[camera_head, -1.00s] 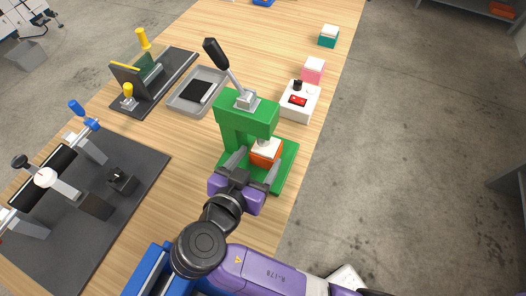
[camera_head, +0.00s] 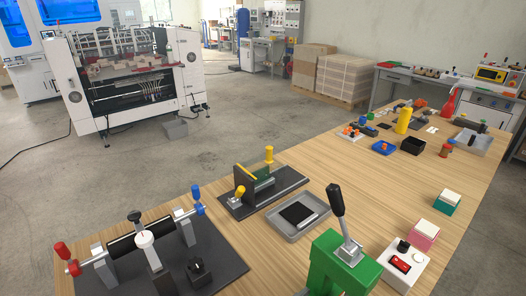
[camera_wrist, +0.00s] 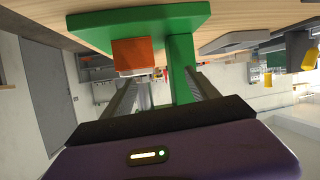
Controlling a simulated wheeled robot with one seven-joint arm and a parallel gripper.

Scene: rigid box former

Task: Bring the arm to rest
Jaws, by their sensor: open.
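My gripper (camera_wrist: 162,85) shows only in the wrist view, which is upside down, with its two grey fingers spread apart and nothing between the tips. Beyond the fingers an orange box (camera_wrist: 135,51) sits on the green base (camera_wrist: 80,24) of the press. A gap seems to separate it from the fingertips, though the exact distance is unclear. In the head view the top of the green press (camera_head: 328,262) with its black-handled lever (camera_head: 337,201) shows at the lower edge. My arm and the orange box are out of that view.
On the wooden table (camera_head: 345,170) stand a grey tray (camera_head: 297,214), a dark fixture with yellow knobs (camera_head: 262,188), a roller fixture (camera_head: 150,250), a white switch box (camera_head: 403,262), a pink box (camera_head: 424,235) and a teal box (camera_head: 447,202). Open floor lies left of the table.

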